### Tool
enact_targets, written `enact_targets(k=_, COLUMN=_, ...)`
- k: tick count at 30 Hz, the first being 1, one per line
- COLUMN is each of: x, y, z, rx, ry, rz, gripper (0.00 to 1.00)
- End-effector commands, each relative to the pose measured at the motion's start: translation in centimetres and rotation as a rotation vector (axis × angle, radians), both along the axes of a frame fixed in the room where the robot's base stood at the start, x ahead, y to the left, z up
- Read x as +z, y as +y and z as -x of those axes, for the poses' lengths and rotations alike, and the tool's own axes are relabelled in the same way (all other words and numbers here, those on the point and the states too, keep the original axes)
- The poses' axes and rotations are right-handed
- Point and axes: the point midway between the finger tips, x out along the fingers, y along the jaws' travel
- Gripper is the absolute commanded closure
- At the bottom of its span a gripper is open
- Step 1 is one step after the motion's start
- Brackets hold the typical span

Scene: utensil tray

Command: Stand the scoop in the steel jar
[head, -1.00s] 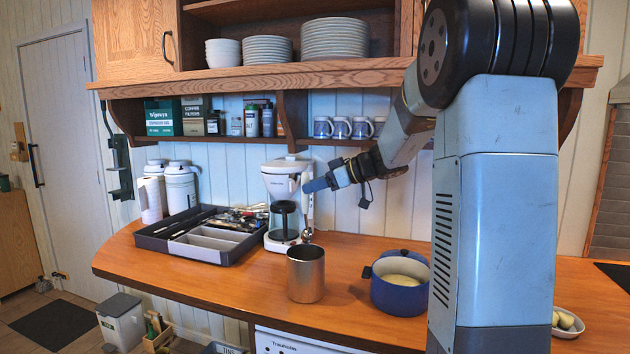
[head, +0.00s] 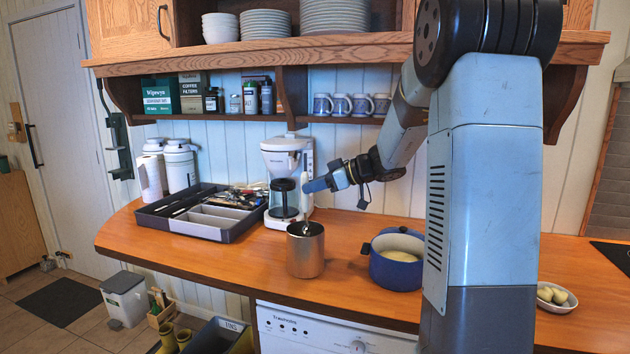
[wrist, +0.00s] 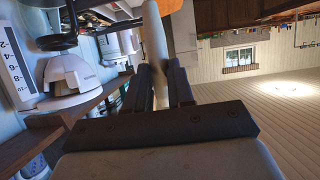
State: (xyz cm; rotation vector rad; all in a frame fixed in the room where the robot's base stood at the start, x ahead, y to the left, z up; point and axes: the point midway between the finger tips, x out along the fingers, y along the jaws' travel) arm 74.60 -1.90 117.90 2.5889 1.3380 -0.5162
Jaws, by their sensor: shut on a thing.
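The steel jar (head: 305,256) stands upright on the wooden counter, in front of the coffee maker. My gripper (head: 314,185) is above the jar, shut on the scoop's pale handle. The scoop (head: 305,208) hangs roughly upright, with its dark shiny bowl end at the jar's mouth. The bowl overlaps the rim in the head view; how far inside it is I cannot tell. In the wrist view the pale handle (wrist: 154,45) sits between the two dark fingers (wrist: 163,85). The jar is not clearly visible there.
A grey utensil tray (head: 222,230) lies to the left, with the white coffee maker (head: 285,160) behind the jar. A blue pot (head: 397,272) is right of the jar. A dish (head: 556,300) is at far right. A shelf (head: 340,50) overhangs the counter.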

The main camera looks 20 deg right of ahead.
Motion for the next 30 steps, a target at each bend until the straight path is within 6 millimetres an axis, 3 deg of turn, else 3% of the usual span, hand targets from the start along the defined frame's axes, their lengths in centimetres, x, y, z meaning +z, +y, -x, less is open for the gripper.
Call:
enact_targets(k=15, x=-3.0, y=0.1, z=0.0, rx=0.001, ry=0.000, rz=0.000, gripper=1.00)
enact_targets(k=30, x=-3.5, y=0.1, z=0.0, rx=0.002, ry=-0.001, rz=0.001, gripper=1.00)
